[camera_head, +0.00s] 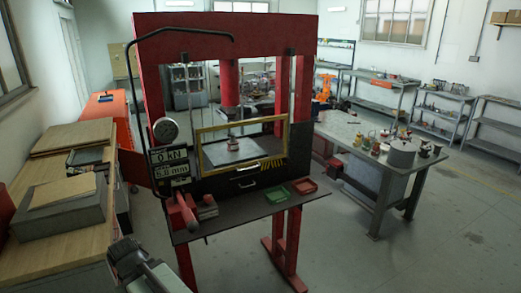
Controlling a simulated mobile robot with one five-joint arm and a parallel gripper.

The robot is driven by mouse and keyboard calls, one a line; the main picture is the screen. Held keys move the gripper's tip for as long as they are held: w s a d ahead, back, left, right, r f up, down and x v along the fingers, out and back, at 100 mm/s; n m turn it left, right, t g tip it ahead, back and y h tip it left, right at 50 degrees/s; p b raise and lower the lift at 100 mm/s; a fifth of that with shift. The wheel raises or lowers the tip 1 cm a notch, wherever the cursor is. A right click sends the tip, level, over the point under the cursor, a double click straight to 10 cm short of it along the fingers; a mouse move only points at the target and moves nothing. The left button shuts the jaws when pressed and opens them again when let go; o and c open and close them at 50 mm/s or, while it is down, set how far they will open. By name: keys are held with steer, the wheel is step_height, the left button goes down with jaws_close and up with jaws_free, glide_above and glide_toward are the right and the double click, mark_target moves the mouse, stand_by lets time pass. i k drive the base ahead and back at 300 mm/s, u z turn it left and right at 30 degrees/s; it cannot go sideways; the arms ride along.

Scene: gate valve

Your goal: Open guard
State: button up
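The guard (198,152) is a yellow-framed clear panel on the front of a red press (228,21). It stands across the front of the work opening, and the plate and small part behind it show through. The grey end of my arm, with my gripper (124,256), is at the lower left, well below and left of the guard and touching nothing that I can see. Its fingers are too small and dark to tell open from shut.
A dark shelf (240,216) juts out below the guard, bearing a green tray (277,195) and a red tray (304,186). A display box (170,163) is on the press's left. A wooden bench (75,250) stands left, a metal table (345,130) right. Floor at the lower right is clear.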

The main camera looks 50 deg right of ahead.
mark_target(209, 129)
steer(key=u, duration=2.75)
steer(key=i, duration=0.4)
steer(key=z, duration=4.15)
steer(key=i, duration=0.55)
steer(key=k, duration=0.1)
steer(key=z, duration=0.1)
